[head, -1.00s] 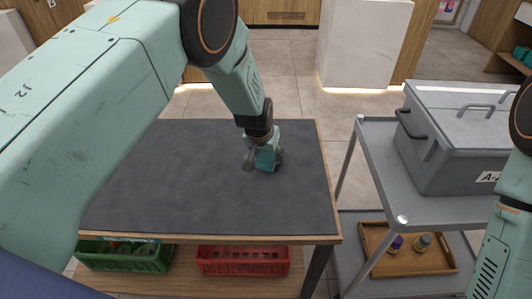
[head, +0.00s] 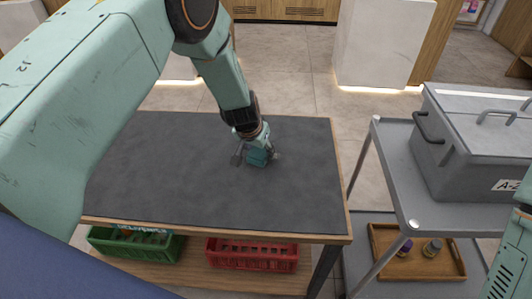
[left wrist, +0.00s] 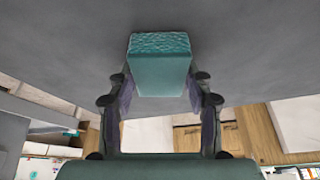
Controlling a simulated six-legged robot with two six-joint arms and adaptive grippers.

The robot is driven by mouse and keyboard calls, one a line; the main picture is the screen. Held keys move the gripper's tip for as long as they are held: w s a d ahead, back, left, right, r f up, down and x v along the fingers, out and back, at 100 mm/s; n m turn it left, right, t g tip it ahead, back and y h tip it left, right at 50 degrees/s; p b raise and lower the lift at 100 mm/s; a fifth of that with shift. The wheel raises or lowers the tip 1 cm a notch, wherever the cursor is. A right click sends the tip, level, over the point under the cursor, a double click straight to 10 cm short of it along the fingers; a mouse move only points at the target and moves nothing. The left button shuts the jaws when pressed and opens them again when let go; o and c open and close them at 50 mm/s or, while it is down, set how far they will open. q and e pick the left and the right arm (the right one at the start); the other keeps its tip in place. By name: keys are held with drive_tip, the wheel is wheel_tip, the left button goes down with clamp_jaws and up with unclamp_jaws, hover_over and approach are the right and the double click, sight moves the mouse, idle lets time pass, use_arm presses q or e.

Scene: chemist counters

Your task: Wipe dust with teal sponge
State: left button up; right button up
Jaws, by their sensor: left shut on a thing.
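My left gripper (head: 256,150) is over the right half of the dark grey table top (head: 170,180). In the left wrist view the fingers of my left gripper (left wrist: 160,95) are shut on the teal sponge (left wrist: 160,72), one finger on each side of it. The sponge's rough face points toward the grey surface; I cannot tell whether it touches. No distinct dust patch shows, only faint mottling on the table top. My right gripper is not in view; part of my right arm is at the right edge.
A grey trolley (head: 385,150) stands right of the table, with a grey lidded case (head: 465,150) on top and a wooden tray (head: 385,262) with small bottles below. A green crate (head: 135,245) and a red crate (head: 250,255) sit under the table top.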

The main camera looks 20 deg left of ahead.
use_arm(q)
drive_tip(key=shift+s+a+f, duration=0.1)
drive_tip(key=shift+s+a, duration=0.1)
drive_tip(key=shift+a, duration=0.1)
drive_tip(key=shift+s+a+b, duration=0.25)
drive_tip(key=shift+a+b, duration=0.4)
drive_tip(key=shift+a, duration=0.25)
drive_tip(key=shift+s+a, duration=0.2)
drive_tip(key=shift+a, duration=0.6)
drive_tip(key=shift+s+a, duration=0.15)
drive_tip(key=shift+a, duration=0.6)
drive_tip(key=shift+s+a, duration=0.15)
drive_tip(key=shift+a, duration=0.6)
drive_tip(key=shift+r, duration=0.3)
wheel_tip(320, 180, up, 6)
drive_tip(key=p, duration=0.5)
drive_tip(key=shift+f, duration=0.1)
